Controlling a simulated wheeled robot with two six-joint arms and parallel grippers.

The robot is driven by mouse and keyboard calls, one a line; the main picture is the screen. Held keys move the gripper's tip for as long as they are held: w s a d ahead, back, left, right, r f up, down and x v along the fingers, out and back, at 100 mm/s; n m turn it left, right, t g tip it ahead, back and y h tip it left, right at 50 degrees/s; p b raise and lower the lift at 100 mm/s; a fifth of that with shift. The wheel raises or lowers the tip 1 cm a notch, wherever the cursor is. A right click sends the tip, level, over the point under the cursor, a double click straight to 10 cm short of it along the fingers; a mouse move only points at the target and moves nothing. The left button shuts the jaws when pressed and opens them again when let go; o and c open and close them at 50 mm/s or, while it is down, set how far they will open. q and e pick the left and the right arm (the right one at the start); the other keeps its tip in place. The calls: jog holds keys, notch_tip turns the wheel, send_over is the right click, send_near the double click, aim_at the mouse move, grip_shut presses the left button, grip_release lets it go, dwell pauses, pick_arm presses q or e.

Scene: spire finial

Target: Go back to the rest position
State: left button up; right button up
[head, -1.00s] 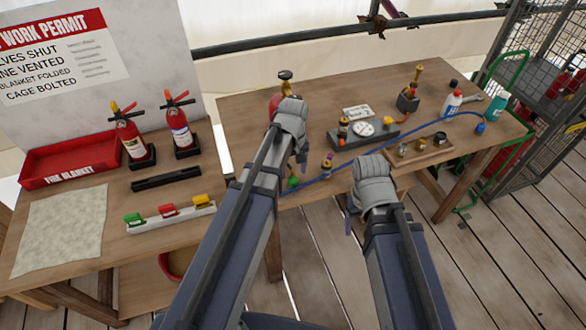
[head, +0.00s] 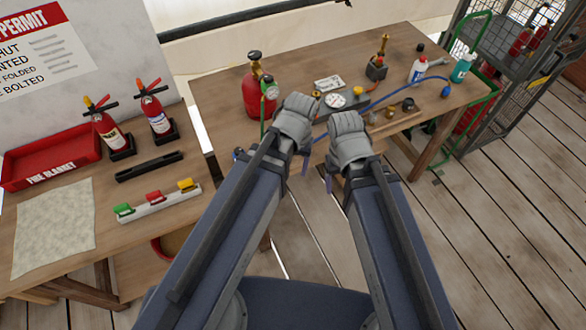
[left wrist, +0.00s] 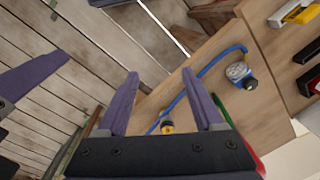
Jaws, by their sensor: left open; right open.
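My left gripper (left wrist: 160,75) is open and nothing shows between its purple fingers. In the head view its wrist (head: 294,121) is in front of the right-hand table's near edge, just right of a red cylinder (head: 258,97). My right gripper (head: 328,181) is mostly hidden behind its own wrist; one purple finger shows below it. It is beside the left one, over the gap in front of the table. A purple finger at the left edge of the left wrist view seems to be the right gripper's.
The right-hand table (head: 222,105) bears a gauge (head: 335,101), a blue hose (head: 400,93) and bottles. The left-hand table bears two fire extinguishers (head: 108,130), a red tray (head: 50,160) and a rack of coloured clips (head: 155,203). A wire cage (head: 490,100) stands right. Plank floor in front is clear.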

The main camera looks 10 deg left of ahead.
pick_arm(q)
jog(key=s+m, duration=0.1)
jog(key=s+d+m, duration=0.1)
jog(key=s, duration=0.1)
jog(key=shift+s+d+m, duration=0.35)
jog(key=shift+d+m, duration=0.05)
jog(key=shift+a, duration=0.1)
dwell(0.8)
